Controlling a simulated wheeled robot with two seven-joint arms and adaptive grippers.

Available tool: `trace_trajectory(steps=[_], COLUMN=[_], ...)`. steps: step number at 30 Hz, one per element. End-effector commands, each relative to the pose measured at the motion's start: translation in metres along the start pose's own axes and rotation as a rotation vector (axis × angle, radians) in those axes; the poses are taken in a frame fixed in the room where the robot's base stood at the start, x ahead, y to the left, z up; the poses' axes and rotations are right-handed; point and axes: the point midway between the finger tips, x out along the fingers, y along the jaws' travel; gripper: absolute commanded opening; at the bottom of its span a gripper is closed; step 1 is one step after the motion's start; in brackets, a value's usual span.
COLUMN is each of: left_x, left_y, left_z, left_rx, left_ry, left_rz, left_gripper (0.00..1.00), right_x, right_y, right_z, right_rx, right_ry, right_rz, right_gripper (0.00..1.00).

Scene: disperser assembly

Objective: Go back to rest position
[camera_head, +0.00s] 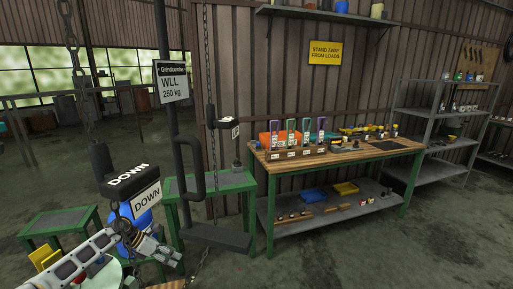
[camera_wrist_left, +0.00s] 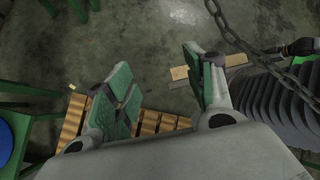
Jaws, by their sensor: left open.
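My left gripper (camera_head: 176,256) is at the lower left of the head view, at the end of my pale arm. It is beside and below the black DOWN block (camera_head: 147,201) and in front of a blue object (camera_head: 134,222). In the left wrist view the gripper (camera_wrist_left: 163,82) has its two green-padded fingers well apart, with nothing between them. Bare floor and part of a slatted wooden pallet (camera_wrist_left: 150,121) show below it. My right gripper cannot be made out in either view.
A chain (camera_wrist_left: 235,40) hangs close to the left gripper's right finger. In the head view, a post with a load sign (camera_head: 172,82) and a green table (camera_head: 230,183) stand close by. A workbench (camera_head: 345,155) with bottles is further right. The floor at lower right is clear.

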Motion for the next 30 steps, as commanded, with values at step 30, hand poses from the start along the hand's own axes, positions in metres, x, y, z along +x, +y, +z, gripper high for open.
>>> trace_trajectory(steps=[30], left_x=[0.134], left_y=[-0.028], left_z=[-0.097], left_rx=[-1.469], left_ry=[-0.704], left_rz=[-0.131], left_gripper=[0.54], right_x=[-0.073], right_y=[-0.008], right_z=[0.043], right_rx=[-0.006], right_ry=[-0.050], right_rz=[-0.012], right_gripper=[0.40])
